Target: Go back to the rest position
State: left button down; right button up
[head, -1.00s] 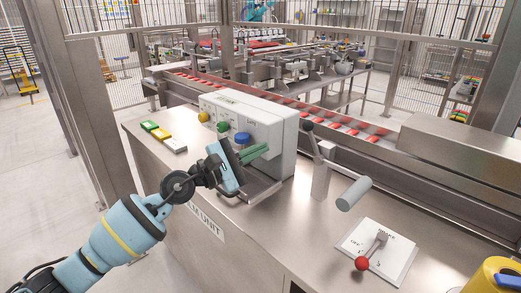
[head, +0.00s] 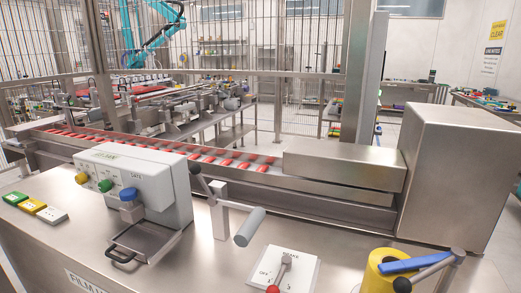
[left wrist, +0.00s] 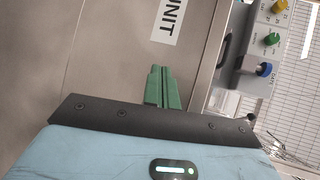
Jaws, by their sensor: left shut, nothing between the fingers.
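My left gripper (left wrist: 160,75) shows in the left wrist view, its green fingers together and nothing between them. It is in front of the steel counter's (left wrist: 110,50) side panel, by a white label (left wrist: 168,22) ending in "UNIT". The control box (left wrist: 265,45) with yellow, green and blue knobs is off to the right there. In the head view the same control box (head: 165,190) stands on the counter (head: 190,265), with a small tray (head: 145,240) at its front. Neither of my arms shows in the head view.
A lever with a grey handle (head: 250,226) rises from the counter. Right of it are a plate with a red-knobbed lever (head: 285,268) and a yellow cylinder (head: 385,270). A conveyor with red packs (head: 215,158) and a fence stand behind.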

pick_arm(q)
jog(key=s+d+f+n+g+h, duration=0.1)
jog(key=s+f+n+g, duration=0.35)
jog(key=s, duration=0.55)
jog(key=s+d+f+n+g, duration=0.1)
jog(key=s+f+n+g, duration=0.4)
jog(key=s, duration=0.4)
jog(key=s+d+f+n+g+h, duration=0.1)
jog(key=s+d+n+g+h, duration=0.15)
jog(key=s, duration=0.65)
jog(key=s+d+n+g+h, duration=0.1)
jog(key=s+d+n+g, duration=0.2)
jog(key=s, duration=0.6)
jog(key=w+d+f+t+h+p, duration=0.1)
jog(key=w+d+t+p, duration=0.1)
jog(key=w+t+p, duration=0.4)
jog(key=w+t, duration=0.3)
jog(key=w, duration=0.3)
jog(key=shift+w+d+f+m+t+p, duration=0.25)
jog(key=shift+d+f+m+t+p, duration=0.05)
jog(key=shift+d+t+p, duration=0.1)
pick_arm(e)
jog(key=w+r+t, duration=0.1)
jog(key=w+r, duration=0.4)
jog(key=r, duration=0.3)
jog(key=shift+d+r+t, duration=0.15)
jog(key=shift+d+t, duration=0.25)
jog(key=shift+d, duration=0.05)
